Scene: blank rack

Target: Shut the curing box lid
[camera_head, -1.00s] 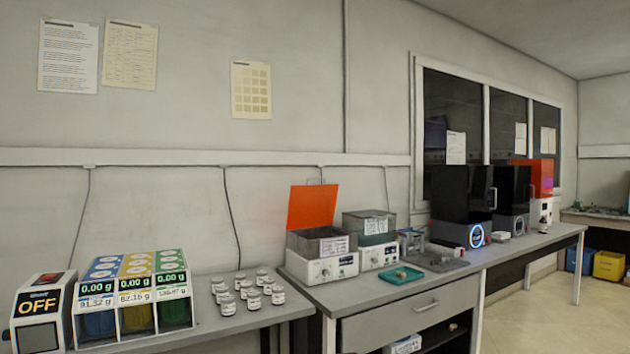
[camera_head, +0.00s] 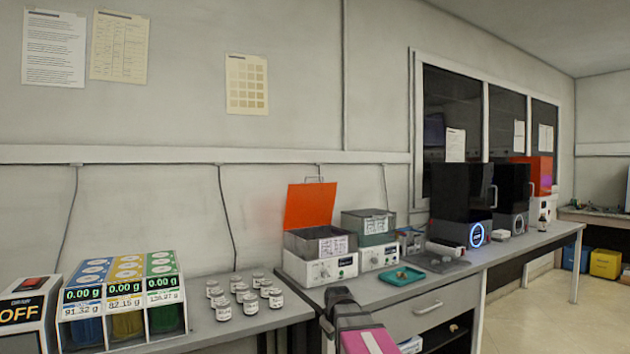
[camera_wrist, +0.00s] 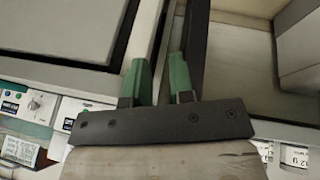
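The curing box (camera_head: 320,267) stands on the bench at the middle of the head view, a white-fronted unit with a knob and labels. Its orange lid (camera_head: 310,206) stands raised and tilted back at the rear, with a thin handle on its top edge. My gripper (camera_wrist: 158,65) shows in the wrist view with two green fingers a short gap apart and nothing seen between them. My arm enters the head view from the bottom, in front of the bench; the fingertips are not visible there. I cannot tell which unit fronts the wrist view shows.
A similar box with a grey-green lid (camera_head: 368,223) stands just right of the curing box. A teal tray (camera_head: 401,276) lies in front of that box. Several small jars (camera_head: 243,295) stand at left, beside coloured dispensers (camera_head: 122,300). Black-hooded machines (camera_head: 462,205) stand further right.

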